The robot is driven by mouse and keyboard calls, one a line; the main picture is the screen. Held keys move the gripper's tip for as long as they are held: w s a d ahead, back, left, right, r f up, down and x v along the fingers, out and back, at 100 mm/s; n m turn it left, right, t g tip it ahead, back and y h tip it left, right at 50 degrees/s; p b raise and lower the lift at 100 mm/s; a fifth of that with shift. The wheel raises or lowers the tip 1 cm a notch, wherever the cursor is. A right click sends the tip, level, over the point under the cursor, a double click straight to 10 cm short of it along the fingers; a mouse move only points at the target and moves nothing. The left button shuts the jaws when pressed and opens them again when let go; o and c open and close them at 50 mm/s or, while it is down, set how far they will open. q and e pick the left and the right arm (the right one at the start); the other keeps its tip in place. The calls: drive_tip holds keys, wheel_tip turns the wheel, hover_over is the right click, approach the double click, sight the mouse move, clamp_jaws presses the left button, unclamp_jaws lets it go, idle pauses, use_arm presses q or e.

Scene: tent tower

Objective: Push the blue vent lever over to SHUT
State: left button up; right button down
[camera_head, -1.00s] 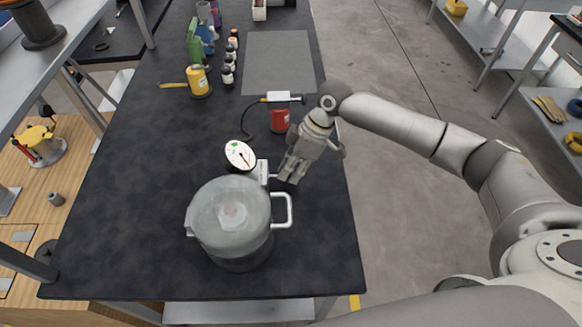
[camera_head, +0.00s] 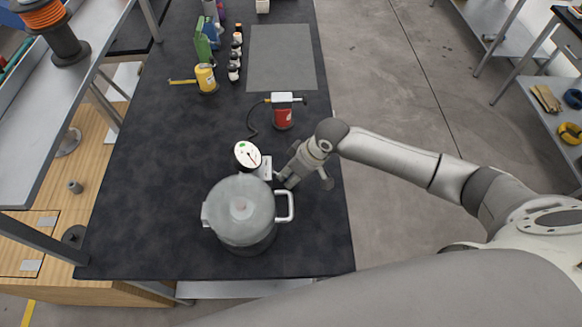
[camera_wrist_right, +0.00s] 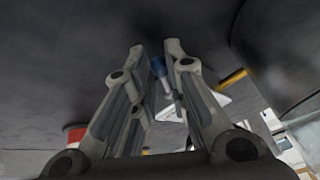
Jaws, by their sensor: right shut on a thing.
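The grey pot (camera_head: 240,210) stands near the front of the dark table, with a white side handle (camera_head: 290,206). A round white gauge (camera_head: 247,155) and a small white plate (camera_head: 265,168) sit at its back right. My right gripper (camera_head: 284,180) is low beside the plate, just behind the handle. In the right wrist view, the blue lever (camera_wrist_right: 158,67) shows between the fingertips of my right gripper (camera_wrist_right: 157,52), which is shut on it. The lever is hidden in the head view, and its setting cannot be read. My left gripper is out of view.
A red canister with a hose (camera_head: 283,115) stands behind my right gripper. A yellow tape measure (camera_head: 206,78) and several small bottles (camera_head: 234,65) are farther back, beside a grey mat (camera_head: 281,58). The table left of the pot is clear.

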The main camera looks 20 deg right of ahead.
idle(0.5)
drive_tip(key=c, duration=1.5)
unclamp_jaws()
drive_tip(key=shift+o, duration=0.3)
drive_tip(key=v, duration=1.2)
drive_tip(key=shift+s, duration=0.15)
